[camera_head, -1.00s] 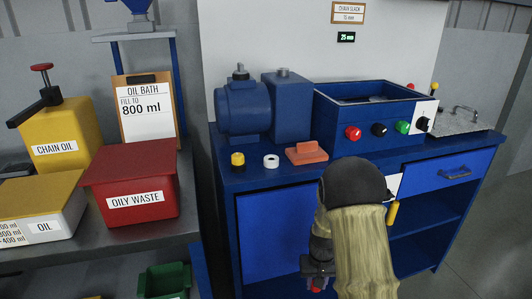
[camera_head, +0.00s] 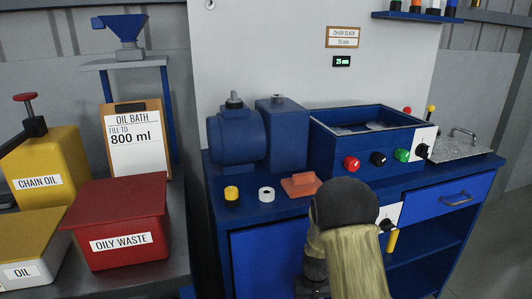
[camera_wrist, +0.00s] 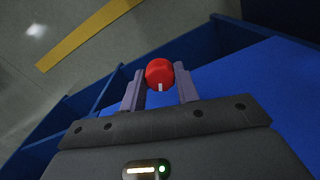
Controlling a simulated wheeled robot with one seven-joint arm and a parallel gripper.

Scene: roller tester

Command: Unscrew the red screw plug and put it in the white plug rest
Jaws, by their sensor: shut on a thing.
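My gripper (camera_wrist: 160,84) is shut on the red screw plug (camera_wrist: 159,72) in the wrist view. The plug is a round red knob with a small white mark, held between the two fingertips. Blue cabinet surfaces and floor show behind it; I see no threaded seat around it. In the head view my gripper is low, in front of the blue bench, and its fingertips and the plug are out of the frame. A white ring (camera_head: 266,194), which looks like the white plug rest, lies on the front left of the bench top, with nothing red on it.
A yellow cap (camera_head: 231,193) lies left of the ring, an orange block (camera_head: 300,186) right of it. A blue motor (camera_head: 236,136) and a blue open tank (camera_head: 365,145) stand behind on the bench (camera_head: 475,176). A red OILY WASTE bin (camera_head: 119,240) stands at left.

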